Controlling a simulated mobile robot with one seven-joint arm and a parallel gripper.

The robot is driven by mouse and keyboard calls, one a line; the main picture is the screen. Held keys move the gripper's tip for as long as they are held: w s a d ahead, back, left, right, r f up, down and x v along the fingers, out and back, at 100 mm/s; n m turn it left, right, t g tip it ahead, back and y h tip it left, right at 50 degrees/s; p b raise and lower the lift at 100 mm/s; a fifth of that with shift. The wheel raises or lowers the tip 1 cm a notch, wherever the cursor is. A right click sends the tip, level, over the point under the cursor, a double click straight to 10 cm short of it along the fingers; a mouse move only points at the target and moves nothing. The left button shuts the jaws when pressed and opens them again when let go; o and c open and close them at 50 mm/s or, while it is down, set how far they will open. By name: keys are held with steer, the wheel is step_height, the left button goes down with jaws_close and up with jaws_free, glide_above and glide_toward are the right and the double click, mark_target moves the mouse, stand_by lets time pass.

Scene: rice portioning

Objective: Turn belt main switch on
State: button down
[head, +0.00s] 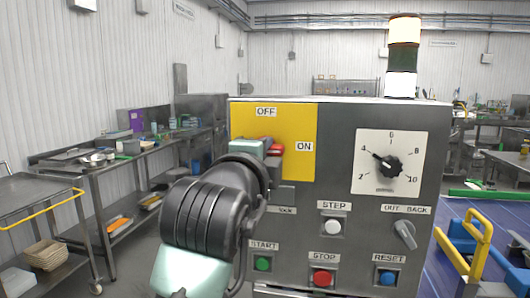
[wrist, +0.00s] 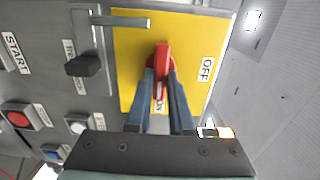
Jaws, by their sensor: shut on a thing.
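The belt main switch is a red handle (wrist: 162,58) on a yellow plate (head: 298,122) of the grey control box. The plate carries an OFF label (head: 266,112) at its top and an ON label (head: 305,146) at its right. In the wrist view my gripper (wrist: 162,85) has its two blue fingers closed on the sides of the red handle. The handle lies toward the ON label, which shows between the fingers; its exact angle is hard to tell. In the head view my wrist and gripper hide most of the switch, with some red (head: 270,141) showing.
Below are a green START button (head: 262,263), a red STOP button (head: 321,278), a blue RESET button (head: 387,278) and a white STEP button (head: 332,227). A black dial (head: 386,166) and a signal tower (head: 403,57) are nearby. A blue belt (head: 450,240) lies right.

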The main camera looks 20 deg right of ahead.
steer(key=c, duration=0.8)
jaws_free()
steer(key=shift+s, duration=0.1)
steer(key=b+v, duration=0.2)
steer(key=v, duration=1)
steer(key=shift+s+a, duration=0.25)
steer(key=shift+s, duration=0.05)
steer(key=s+a+r+n+t+y+p, duration=0.4)
steer(key=r+n, duration=0.5)
steer(key=n, duration=0.3)
steer(key=s+a+r+n+t+y+p, duration=0.5)
steer(key=r+n, duration=0.5)
steer(key=n, duration=0.3)
steer(key=a+t+y, duration=0.1)
steer(key=a+t, duration=0.1)
steer(key=t, duration=0.1)
steer(key=shift+s+a+r, duration=0.2)
steer(key=shift+a+r, duration=0.05)
steer(key=shift+a, duration=0.05)
